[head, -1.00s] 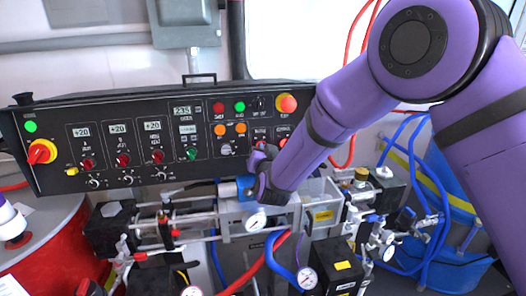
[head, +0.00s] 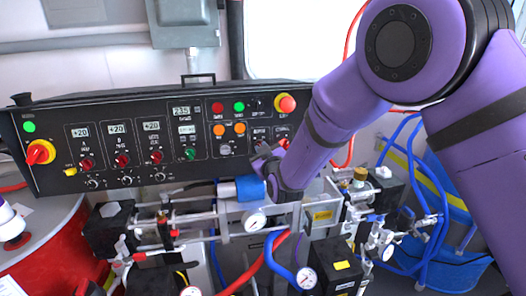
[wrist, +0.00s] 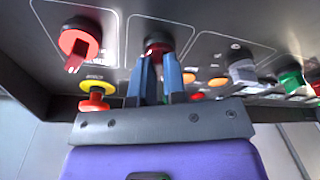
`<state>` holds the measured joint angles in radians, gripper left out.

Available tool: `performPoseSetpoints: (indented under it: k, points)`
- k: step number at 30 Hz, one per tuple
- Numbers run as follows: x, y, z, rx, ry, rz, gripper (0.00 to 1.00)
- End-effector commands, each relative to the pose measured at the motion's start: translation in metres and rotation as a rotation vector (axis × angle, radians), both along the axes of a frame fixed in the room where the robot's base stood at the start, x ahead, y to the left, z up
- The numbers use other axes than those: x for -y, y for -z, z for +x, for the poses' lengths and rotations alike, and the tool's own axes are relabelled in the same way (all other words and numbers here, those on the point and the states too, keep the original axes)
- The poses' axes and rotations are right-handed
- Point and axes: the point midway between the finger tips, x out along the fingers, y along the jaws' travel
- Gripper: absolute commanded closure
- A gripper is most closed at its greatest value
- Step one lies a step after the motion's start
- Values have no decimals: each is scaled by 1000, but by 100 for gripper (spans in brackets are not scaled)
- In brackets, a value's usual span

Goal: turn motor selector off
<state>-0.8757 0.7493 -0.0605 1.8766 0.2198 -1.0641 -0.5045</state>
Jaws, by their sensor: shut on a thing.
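The control panel (head: 150,140) is black with many knobs and buttons. My gripper (head: 262,154) is at its lower right part in the head view. In the wrist view my blue-grey fingers (wrist: 159,80) are shut on a red knob with a dark base (wrist: 158,45), taken as the motor selector. The fingers cover most of this knob, so its pointer position cannot be read. My gripper hides it in the head view. A similar red knob (wrist: 78,42) sits beside it, free of the fingers; it also shows in the head view (head: 283,143).
A red emergency button (head: 287,103) is above the gripper; its yellow base shows in the wrist view (wrist: 97,87). Orange buttons (head: 240,128) and a grey knob (head: 225,149) are to the left.

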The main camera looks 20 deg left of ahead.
Motion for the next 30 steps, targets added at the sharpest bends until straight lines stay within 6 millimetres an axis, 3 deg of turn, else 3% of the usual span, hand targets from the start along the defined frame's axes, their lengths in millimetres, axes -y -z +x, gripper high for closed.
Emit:
performPoseSetpoints:
  k: [22,23,26,30]
  points:
    - [0,-1,0,50,-17,-80,100]
    - [0,-1,0,50,-17,-80,86]
    - [0,-1,0,50,-17,-79,63]
    - [0,-1,0,49,-17,-78,63]
